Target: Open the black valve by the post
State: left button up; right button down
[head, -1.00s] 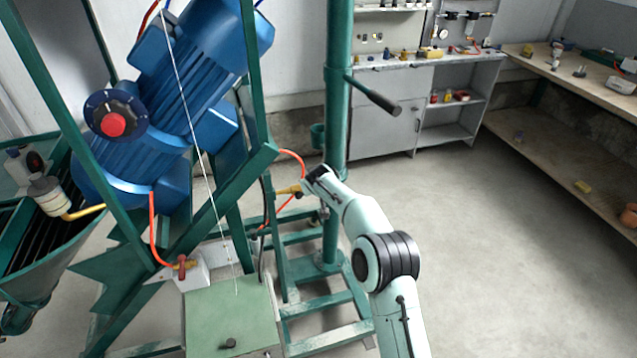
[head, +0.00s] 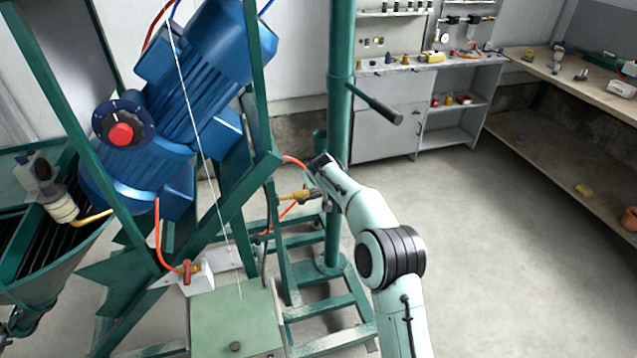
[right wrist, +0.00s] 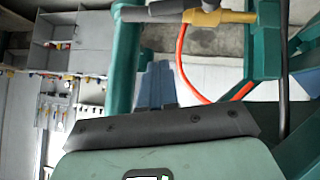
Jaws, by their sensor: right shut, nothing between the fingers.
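The valve by the post has a yellow brass body (head: 292,196) with a dark grey part (head: 316,194) at its right end, beside the green post (head: 338,130). In the right wrist view, the brass body (right wrist: 206,17) and a dark grey bar (right wrist: 152,13) cross the top of the picture, roughly level. My right gripper (head: 320,162) is just above the valve in the head view. Its fingers (right wrist: 155,85) are shut and empty, below the grey bar in the wrist view. Whether they touch the valve cannot be told. My left gripper is out of view.
An orange hose (right wrist: 183,65) bends below the brass body. A black lever (head: 378,103) sticks out from the post. The floor (head: 490,250) at right is clear.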

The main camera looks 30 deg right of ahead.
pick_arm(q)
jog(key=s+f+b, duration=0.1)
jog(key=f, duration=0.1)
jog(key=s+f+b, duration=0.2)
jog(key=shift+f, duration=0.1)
pick_arm(e)
jog(key=v, duration=0.9)
jog(key=shift+s, duration=0.2)
jog(key=shift+s+a+r, duration=0.1)
jog(key=shift+r, duration=0.1)
